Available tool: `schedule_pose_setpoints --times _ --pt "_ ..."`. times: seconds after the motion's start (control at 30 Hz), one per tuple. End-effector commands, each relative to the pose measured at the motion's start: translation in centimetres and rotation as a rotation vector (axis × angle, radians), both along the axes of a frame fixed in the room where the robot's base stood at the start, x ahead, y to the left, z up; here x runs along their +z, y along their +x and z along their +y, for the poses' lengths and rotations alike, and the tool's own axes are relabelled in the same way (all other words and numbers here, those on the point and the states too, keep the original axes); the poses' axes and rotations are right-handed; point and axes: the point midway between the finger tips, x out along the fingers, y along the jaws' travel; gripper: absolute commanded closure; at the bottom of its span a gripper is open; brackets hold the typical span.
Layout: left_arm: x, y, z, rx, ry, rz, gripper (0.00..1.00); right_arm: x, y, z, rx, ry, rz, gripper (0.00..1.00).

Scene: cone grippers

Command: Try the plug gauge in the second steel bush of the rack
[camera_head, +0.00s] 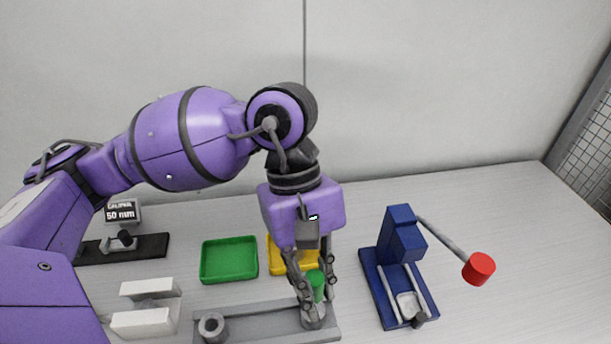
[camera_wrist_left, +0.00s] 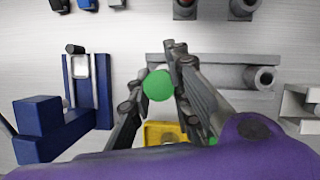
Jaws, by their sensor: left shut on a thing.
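My left gripper (camera_head: 318,296) is shut on the plug gauge (camera_head: 316,279), which has a green round handle. The gauge stands roughly upright between the fingers, over the right end of the grey rack (camera_head: 262,322). A steel bush (camera_head: 213,327) stands at the rack's left end. Grey metal shows under the fingertips at the right end; I cannot tell whether the gauge is inside a bush there. In the left wrist view the green handle top (camera_wrist_left: 159,85) sits between the fingers and hides what is below. The left-end bush (camera_wrist_left: 262,78) shows there clear of the gripper. My right gripper is not in view.
A green tray (camera_head: 229,279) and a yellow tray (camera_head: 283,268) lie behind the rack. A blue press (camera_head: 400,240) with a red-knobbed lever (camera_head: 478,268) stands to the right. White blocks (camera_head: 146,322) and a 50 mm sign (camera_head: 122,214) are left. The far right table is clear.

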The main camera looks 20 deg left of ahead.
Motion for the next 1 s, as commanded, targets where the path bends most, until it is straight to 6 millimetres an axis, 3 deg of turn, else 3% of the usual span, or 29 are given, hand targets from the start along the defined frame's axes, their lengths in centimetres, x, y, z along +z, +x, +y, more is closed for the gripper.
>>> schedule_pose_setpoints --times 0.63,1.0 --pt "1.1 0.1 0.0 -0.001 0.0 -0.003 1.0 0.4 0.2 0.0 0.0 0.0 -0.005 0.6" --pt "3.2 0.1 0.0 -0.002 -0.001 -0.005 1.0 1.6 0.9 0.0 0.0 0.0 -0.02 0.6"
